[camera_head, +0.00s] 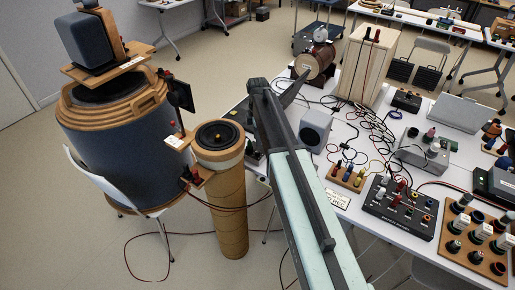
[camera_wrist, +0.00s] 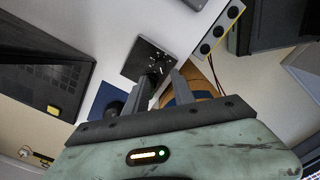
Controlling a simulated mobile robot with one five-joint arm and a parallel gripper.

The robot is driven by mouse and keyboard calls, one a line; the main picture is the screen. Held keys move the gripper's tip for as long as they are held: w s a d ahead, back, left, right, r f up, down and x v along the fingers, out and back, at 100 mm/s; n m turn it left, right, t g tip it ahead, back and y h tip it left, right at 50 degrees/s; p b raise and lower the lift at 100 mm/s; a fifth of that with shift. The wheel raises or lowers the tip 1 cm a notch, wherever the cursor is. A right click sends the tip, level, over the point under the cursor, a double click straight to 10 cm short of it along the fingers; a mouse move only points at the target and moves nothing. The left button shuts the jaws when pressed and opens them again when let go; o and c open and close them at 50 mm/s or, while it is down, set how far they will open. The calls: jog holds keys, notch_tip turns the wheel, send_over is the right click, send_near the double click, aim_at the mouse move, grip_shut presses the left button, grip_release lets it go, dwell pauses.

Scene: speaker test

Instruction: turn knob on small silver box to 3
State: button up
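A small silver box (camera_head: 424,153) stands on the white table, right of centre in the head view. The knob's markings are too small to read. My gripper is at the far end of my arm, left of the box and well apart from it. In the wrist view my gripper (camera_wrist: 165,76) has its two fingers apart, with nothing visibly held between them. I cannot make out the silver box in the wrist view.
Black cables (camera_head: 375,125) lie between my arm and the silver box. A black knob panel (camera_head: 399,208), a wooden block with coloured plugs (camera_head: 346,178), a grey speaker (camera_head: 315,130) and a tall wooden box (camera_head: 366,68) stand nearby. A drum-like cylinder (camera_head: 220,190) is left of my arm.

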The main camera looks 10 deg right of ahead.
aim_at(258, 151)
notch_tip(258, 151, down, 8)
jog(key=b, duration=0.7)
jog(key=shift+r, duration=0.1)
jog(key=shift+r, duration=0.1)
grip_shut()
